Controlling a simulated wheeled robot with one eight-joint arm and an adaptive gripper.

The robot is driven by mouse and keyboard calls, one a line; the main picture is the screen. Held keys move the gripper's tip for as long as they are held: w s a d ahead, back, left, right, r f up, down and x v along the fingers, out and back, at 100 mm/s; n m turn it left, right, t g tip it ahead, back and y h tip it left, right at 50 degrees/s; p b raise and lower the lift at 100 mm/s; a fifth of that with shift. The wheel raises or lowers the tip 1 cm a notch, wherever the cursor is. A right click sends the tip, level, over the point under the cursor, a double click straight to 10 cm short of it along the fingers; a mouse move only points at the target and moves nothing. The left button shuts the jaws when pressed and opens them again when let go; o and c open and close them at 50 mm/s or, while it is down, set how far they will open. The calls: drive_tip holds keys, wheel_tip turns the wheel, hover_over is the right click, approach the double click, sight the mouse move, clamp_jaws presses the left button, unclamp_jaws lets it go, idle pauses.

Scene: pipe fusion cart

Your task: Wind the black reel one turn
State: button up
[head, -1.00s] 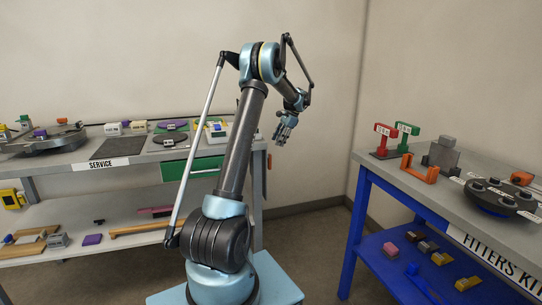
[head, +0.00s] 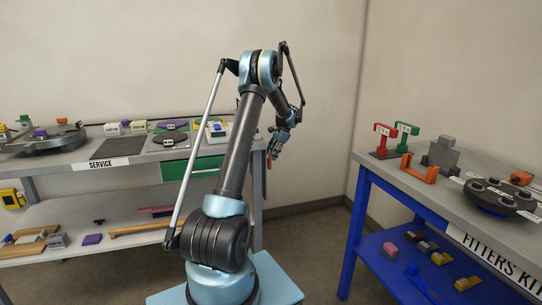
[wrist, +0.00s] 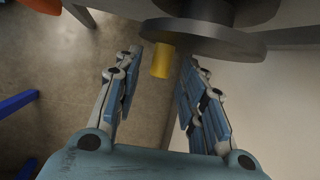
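The black reel shows in the wrist view as a dark round disc (wrist: 205,40) near the top, with a thicker dark hub above it. A yellow handle peg (wrist: 162,60) sticks out from the disc toward my gripper. My gripper (wrist: 160,68) is open, with one finger on each side of the peg and visible gaps on both sides. In the head view my gripper (head: 279,142) hangs beside the right end of the service bench. I cannot make out the reel in the head view.
The service bench (head: 130,162) stands at left with a green drawer front (head: 195,167). The blue-legged fitters' bench (head: 440,175) stands at right, carrying a black round fixture (head: 500,198). Open floor lies between them. Something orange (wrist: 40,5) shows at the wrist view's upper left.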

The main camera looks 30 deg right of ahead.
clamp_jaws()
drive_tip(key=shift+t, duration=0.3)
drive_tip(key=shift+w+d+f+n+t+y, duration=0.3)
drive_tip(key=shift+w+n+t, duration=0.8)
drive_tip(key=shift+t, duration=2.25)
drive_tip(key=shift+w+d+f+n+t+y, duration=0.1)
drive_tip(key=shift+w+n+t+y, duration=0.35)
drive_tip(key=shift+n+t, duration=2.1)
drive_tip(key=shift+w+d+f+n+t+y, duration=0.15)
drive_tip(key=shift+w+n+t+y, duration=0.35)
drive_tip(key=shift+t, duration=3.7)
drive_tip(key=shift+w+n, duration=0.2)
drive_tip(key=shift+n, duration=0.05)
drive_tip(key=shift+o, duration=0.9)
unclamp_jaws()
